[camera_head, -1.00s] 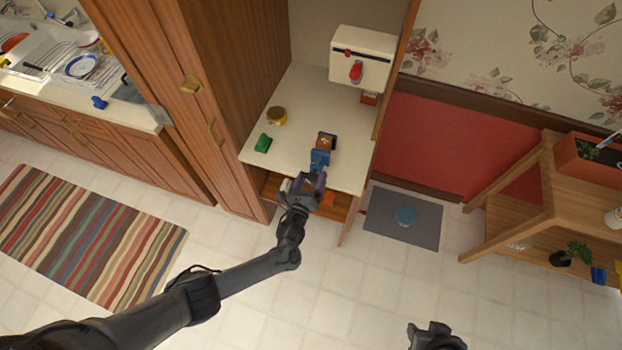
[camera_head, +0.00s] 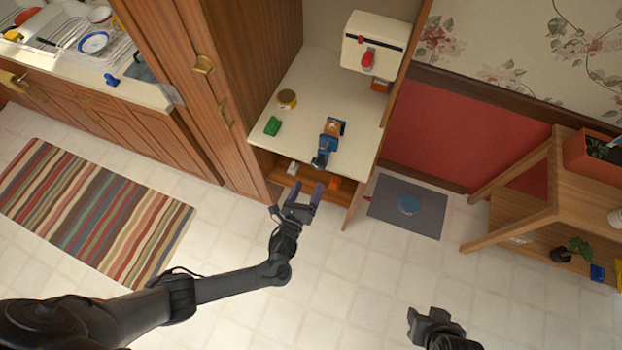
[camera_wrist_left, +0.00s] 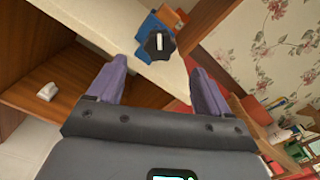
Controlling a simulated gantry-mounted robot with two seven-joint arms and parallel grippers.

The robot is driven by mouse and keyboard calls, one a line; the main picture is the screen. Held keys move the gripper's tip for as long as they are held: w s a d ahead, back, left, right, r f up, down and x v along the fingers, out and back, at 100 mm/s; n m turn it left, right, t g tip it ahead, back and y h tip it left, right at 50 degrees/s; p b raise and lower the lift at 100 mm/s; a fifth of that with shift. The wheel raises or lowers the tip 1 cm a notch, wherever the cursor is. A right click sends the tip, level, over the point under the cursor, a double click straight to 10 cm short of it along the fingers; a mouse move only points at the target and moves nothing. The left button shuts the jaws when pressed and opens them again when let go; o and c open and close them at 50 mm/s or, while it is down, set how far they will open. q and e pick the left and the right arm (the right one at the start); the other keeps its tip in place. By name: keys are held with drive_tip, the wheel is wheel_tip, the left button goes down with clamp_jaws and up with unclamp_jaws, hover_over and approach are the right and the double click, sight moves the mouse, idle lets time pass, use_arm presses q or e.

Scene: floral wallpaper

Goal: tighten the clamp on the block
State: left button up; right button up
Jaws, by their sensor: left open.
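The blue clamp (camera_head: 327,148) stands at the front edge of the white counter, with a brown block (camera_head: 335,127) at its far side. In the left wrist view the clamp's dark knob (camera_wrist_left: 159,44) with a pale bar faces me, the blue clamp body (camera_wrist_left: 150,24) is behind it, and part of the block (camera_wrist_left: 175,18) shows. My left gripper (camera_head: 308,193) is open and empty, in front of the counter and short of the knob; its purple fingers (camera_wrist_left: 158,82) lie either side below the knob. My right gripper (camera_head: 433,322) is low at the bottom, its jaws unclear.
On the counter (camera_head: 300,140) are a green object (camera_head: 272,126) and a yellow-lidded jar (camera_head: 287,98). A white box with a red lever (camera_head: 368,60) hangs on the back wall. A shelf (camera_head: 285,179) lies under the counter. Open floor is in front.

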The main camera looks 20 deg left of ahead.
use_arm(q)
drive_tip(key=shift+s, duration=0.4)
drive_tip(key=shift+n, duration=0.3)
